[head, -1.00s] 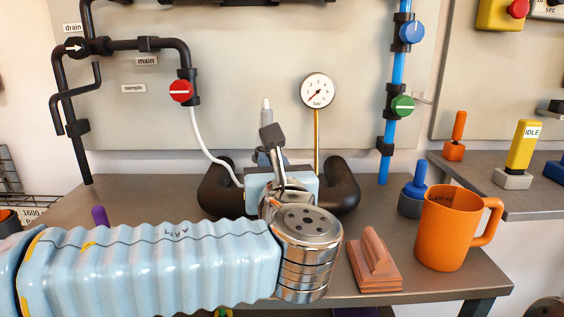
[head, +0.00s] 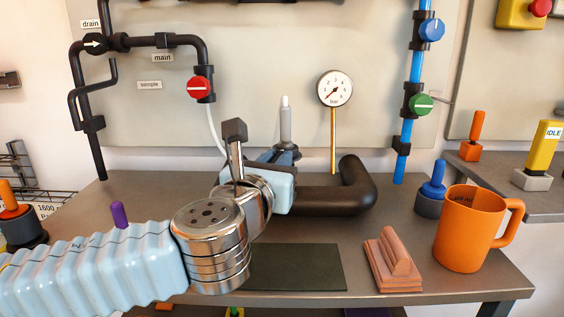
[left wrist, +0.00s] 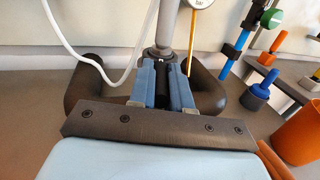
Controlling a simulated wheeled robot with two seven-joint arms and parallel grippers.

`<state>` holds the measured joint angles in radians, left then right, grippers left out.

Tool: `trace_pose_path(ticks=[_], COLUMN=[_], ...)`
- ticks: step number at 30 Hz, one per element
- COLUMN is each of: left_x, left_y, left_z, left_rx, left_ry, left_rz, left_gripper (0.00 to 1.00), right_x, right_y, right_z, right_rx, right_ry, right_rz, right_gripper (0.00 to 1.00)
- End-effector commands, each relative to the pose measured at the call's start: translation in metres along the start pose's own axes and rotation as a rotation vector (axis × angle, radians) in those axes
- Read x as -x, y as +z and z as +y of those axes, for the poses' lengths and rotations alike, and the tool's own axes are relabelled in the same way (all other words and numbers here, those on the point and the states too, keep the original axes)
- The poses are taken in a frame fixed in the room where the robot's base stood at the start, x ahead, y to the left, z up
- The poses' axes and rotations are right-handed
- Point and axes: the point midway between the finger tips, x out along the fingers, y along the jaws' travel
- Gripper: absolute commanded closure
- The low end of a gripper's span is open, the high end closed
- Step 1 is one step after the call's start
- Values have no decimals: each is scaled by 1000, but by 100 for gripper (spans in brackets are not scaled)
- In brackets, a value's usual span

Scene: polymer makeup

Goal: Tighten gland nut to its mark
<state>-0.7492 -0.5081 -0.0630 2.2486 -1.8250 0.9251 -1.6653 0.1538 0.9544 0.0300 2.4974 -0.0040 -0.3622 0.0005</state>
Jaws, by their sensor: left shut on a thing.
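A grey upright spindle (head: 286,120) stands on the black pipe (head: 360,190) at the back of the bench. The gland nut is at its foot; in the left wrist view a grey collar (left wrist: 160,52) shows there. My left gripper (head: 282,153) reaches this foot from the front left. In the left wrist view its two blue fingers (left wrist: 167,82) are shut on a narrow dark part just in front of the collar, which I take for part of the gland nut. The fingers hide most of the nut, and I cannot make out its mark. My right gripper is out of view.
A pressure gauge (head: 335,88) stands on a yellow stem right of the spindle. A white hose (head: 213,130) runs down on the left. A brown block (head: 393,262), an orange mug (head: 465,232) and a blue-handled plug (head: 431,190) stand on the right. A dark mat (head: 290,268) lies free in front.

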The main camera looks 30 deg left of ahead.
Motion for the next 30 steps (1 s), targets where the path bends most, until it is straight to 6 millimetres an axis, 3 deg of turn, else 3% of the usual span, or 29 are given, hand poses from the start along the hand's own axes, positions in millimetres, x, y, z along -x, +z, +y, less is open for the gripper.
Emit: trace_pose_path(ticks=[6,7,11,22,26,30], left_x=[0,0,0,5,26,61], left_y=[-1,-1,0,0,0,0], left_z=[0,0,0,0,0,1], left_rx=[0,0,0,1,3,2], left_ry=[0,0,0,0,1,1], left_rz=[2,2,2,0,-2,-3], left_gripper=[100,78,58,57,57,57], right_x=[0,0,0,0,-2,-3], right_y=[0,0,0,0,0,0], right_z=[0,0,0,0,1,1], right_rx=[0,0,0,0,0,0], right_ry=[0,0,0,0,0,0], right_rz=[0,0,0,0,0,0], right_gripper=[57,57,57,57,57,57])
